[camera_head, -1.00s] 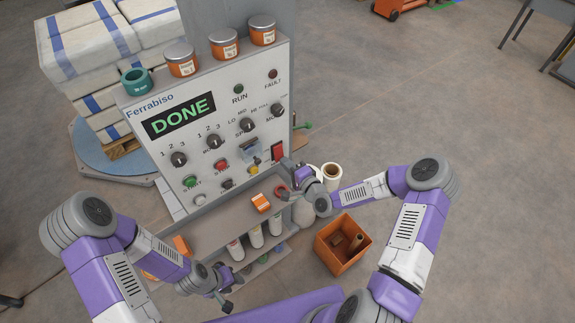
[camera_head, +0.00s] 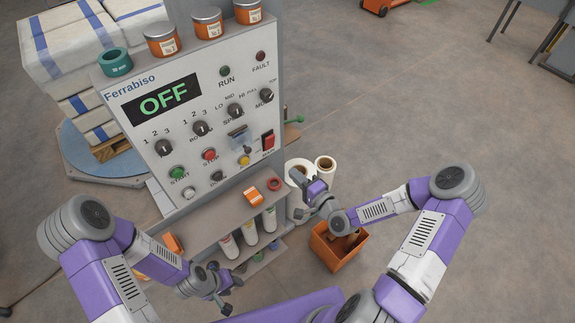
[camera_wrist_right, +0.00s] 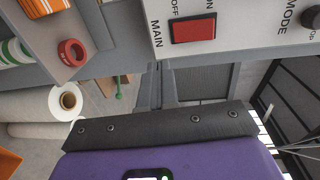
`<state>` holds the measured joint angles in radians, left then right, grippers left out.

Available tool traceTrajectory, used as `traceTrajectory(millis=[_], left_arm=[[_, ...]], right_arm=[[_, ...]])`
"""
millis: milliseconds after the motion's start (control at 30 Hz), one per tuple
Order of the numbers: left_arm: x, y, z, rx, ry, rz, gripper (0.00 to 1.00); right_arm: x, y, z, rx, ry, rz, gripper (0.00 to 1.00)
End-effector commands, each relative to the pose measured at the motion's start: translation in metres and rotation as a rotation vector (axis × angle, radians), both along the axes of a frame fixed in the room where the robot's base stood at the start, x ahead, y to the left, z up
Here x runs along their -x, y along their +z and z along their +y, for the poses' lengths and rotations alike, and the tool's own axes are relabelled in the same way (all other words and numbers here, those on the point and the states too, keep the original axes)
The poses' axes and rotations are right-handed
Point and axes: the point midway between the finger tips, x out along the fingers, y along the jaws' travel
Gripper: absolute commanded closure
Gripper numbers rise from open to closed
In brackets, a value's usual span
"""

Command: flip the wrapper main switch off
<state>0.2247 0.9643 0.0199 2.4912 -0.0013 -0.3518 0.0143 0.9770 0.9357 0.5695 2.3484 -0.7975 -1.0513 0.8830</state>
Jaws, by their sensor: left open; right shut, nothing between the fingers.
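The wrapper's control panel (camera_head: 130,125) stands in front of me, and its display (camera_head: 163,98) reads OFF in green. The red main switch (camera_head: 268,141) sits at the panel's lower right; it also shows in the right wrist view (camera_wrist_right: 194,28) beside the labels MAIN, OFF and ON. My right gripper (camera_head: 297,178) is shut and empty, below and to the right of the switch, apart from the panel. My left gripper (camera_head: 231,296) is open and empty, low in front of the shelf.
A shelf under the panel holds an orange box (camera_head: 253,196) and a red ring (camera_head: 274,184). White rolls (camera_head: 325,165) and an orange bin (camera_head: 322,248) stand to the right.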

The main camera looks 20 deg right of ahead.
Motion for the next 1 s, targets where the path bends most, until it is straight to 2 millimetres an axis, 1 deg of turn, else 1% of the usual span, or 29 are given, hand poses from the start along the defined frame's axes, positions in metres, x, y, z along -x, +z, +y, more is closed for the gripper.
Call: traceTrajectory(millis=[33, 100, 200, 300, 900, 967, 1000], left_arm=[[0.000, -0.003, 0.000, 0.000, 0.000, -0.001, 0.57], [0.000, -0.005, 0.000, 0.000, 0.000, -0.001, 0.57], [0.000, -0.006, 0.000, 0.000, 0.000, -0.001, 0.57], [0.000, -0.007, 0.000, 0.000, 0.000, -0.001, 0.57], [0.000, -0.007, 0.000, 0.000, 0.000, -0.001, 0.57], [0.000, -0.008, 0.000, 0.000, 0.000, -0.001, 0.57], [0.000, -0.010, 0.000, 0.000, 0.000, -0.001, 0.57]], right_arm=[[0.009, -0.003, -0.005, 0.001, -0.004, 0.003, 1.00], [0.020, -0.005, -0.009, 0.000, -0.004, 0.001, 1.00], [0.031, -0.007, -0.014, 0.001, -0.004, 0.002, 1.00], [0.037, -0.007, -0.016, 0.001, -0.002, 0.001, 1.00], [0.039, -0.007, -0.016, 0.001, -0.001, 0.000, 1.00], [0.039, -0.010, -0.014, 0.008, 0.003, 0.007, 1.00], [0.040, -0.016, -0.010, 0.021, 0.013, 0.020, 1.00]])
